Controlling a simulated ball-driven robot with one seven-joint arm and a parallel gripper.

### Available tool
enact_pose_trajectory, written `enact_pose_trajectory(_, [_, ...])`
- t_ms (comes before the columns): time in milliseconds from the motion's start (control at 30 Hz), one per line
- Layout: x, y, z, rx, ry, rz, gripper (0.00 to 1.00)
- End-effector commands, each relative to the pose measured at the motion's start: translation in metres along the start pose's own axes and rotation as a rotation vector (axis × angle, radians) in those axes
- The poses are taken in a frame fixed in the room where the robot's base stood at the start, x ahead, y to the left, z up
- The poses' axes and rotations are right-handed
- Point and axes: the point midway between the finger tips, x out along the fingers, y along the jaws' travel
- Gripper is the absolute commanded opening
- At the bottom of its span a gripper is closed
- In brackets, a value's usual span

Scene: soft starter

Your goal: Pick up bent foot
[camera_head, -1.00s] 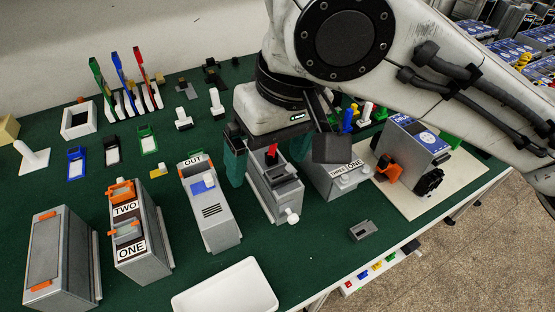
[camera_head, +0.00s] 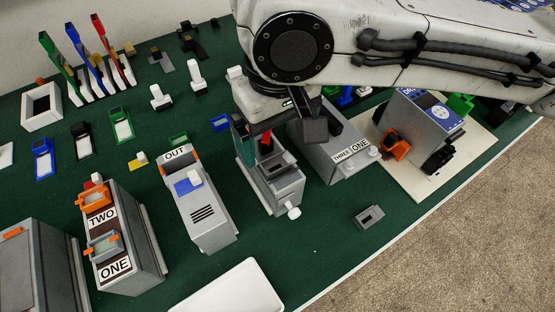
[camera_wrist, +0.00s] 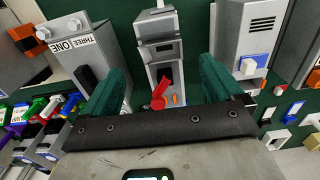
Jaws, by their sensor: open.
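I cannot tell for sure which part is the bent foot. A small red bent piece (camera_wrist: 160,92) stands at the end of a narrow grey module (camera_wrist: 160,45), between my fingers in the wrist view. In the head view the red piece (camera_head: 267,143) is partly hidden by my gripper, on the same grey module (camera_head: 277,186). My gripper (camera_wrist: 160,88) is open, its two green fingers to either side of the module's end, with nothing held. Whether the fingers touch the module cannot be told.
The THREE/ONE box (camera_head: 338,150) stands close on the right, the OUT box (camera_head: 205,215) on the left. A small grey block (camera_head: 369,217) lies in front on the green mat. A white tray (camera_head: 230,292) sits at the front edge. Several small parts stand behind.

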Motion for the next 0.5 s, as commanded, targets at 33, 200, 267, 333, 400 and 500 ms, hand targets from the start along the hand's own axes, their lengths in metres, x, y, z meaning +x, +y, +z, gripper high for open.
enact_pose_trajectory(33, [0.007,0.0,0.0,0.0,-0.002,0.001,0.94])
enact_pose_trajectory(200, [0.032,-0.001,-0.002,0.0,-0.002,0.001,0.94])
enact_pose_trajectory(267, [0.039,-0.001,-0.002,0.0,-0.002,0.001,0.94])
enact_pose_trajectory(333, [0.044,-0.001,-0.002,0.0,0.0,0.0,0.94])
enact_pose_trajectory(400, [0.046,-0.001,-0.002,0.0,0.0,0.0,0.94])
enact_pose_trajectory(500, [0.047,-0.001,-0.002,0.0,0.0,0.0,0.94])
